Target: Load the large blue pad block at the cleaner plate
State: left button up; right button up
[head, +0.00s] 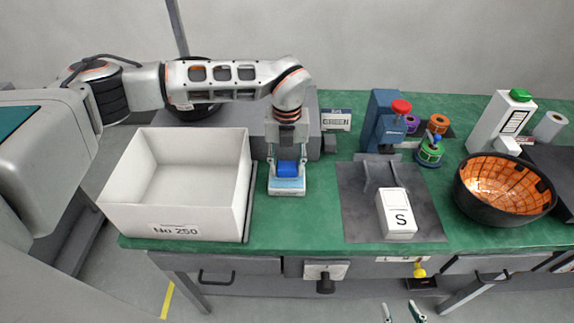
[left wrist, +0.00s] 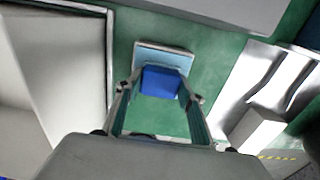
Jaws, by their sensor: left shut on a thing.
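The blue pad block (head: 288,167) is between the fingers of my left gripper (head: 287,172), which is shut on it. In the left wrist view the block (left wrist: 160,81) sits between the two fingertips. A small plate with a pale blue top and white edge (head: 287,187), which looks like the cleaner plate, lies on the green table right at the block. It also shows just past the block in the left wrist view (left wrist: 165,56). I cannot tell whether block and plate touch. My right gripper (head: 403,313) shows only its parted fingertips at the bottom edge, open and empty.
A white open box (head: 200,218) stands close to the left of my left gripper. A grey mat (head: 365,222) with a white block marked S (head: 398,216) lies to the right. Further right are a dark orange-lined bowl (head: 505,188) and several coloured spools. Green table (head: 310,220) is bare in front of the plate.

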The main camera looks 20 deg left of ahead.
aim_at(287, 165)
pick_arm(q)
jog(key=shift+r+p, duration=0.8)
jog(key=shift+r, duration=0.5)
jog(key=shift+r+p, duration=1.25)
jog(key=shift+r, duration=0.95)
jog(key=shift+f, duration=0.1)
